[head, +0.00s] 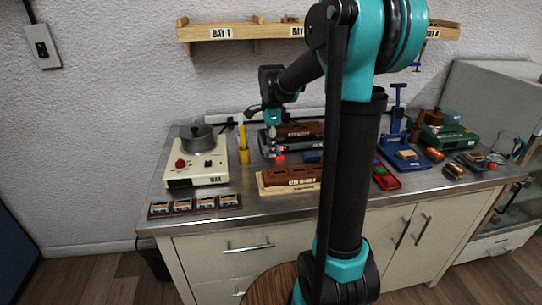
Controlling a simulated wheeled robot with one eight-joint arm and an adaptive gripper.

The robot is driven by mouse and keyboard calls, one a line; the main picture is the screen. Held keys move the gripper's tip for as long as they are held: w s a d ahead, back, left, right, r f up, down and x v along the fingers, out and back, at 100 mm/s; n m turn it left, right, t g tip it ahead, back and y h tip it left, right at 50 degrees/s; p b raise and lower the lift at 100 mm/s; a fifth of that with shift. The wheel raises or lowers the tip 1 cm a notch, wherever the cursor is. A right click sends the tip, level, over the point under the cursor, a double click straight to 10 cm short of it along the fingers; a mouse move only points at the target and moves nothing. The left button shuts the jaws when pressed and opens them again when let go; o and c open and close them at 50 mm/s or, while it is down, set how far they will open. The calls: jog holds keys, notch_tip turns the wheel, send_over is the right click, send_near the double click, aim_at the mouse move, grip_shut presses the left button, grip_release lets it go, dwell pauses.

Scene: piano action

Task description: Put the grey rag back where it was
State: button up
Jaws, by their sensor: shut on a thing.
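My gripper (276,152) hangs low over the middle of the bench, among brown blocks. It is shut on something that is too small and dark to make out. A red glow shows at its tip. I cannot pick out the grey rag for sure; a dark grey shape (297,148) lies beside the gripper. A long brown block with a label (289,180) sits on a pale wooden base in front of the gripper. Another labelled brown block (299,131) is behind it. My arm hides part of the bench to the right of these.
A cream heater with a grey pot (198,138) and a yellow upright item (243,143) stand left. Several small labelled pieces (196,207) line the front left edge. A blue press (402,151), red tray (386,178) and green case (440,136) stand right. A wall shelf (222,33) is above.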

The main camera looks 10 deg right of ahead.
jog(key=shift+f, duration=1.85)
jog(key=shift+f, duration=0.1)
jog(key=o, duration=1.2)
jog(key=r, duration=1.2)
jog(key=shift+w+d+r, duration=0.1)
jog(key=shift+w+r, duration=0.05)
jog(key=shift+w, duration=0.05)
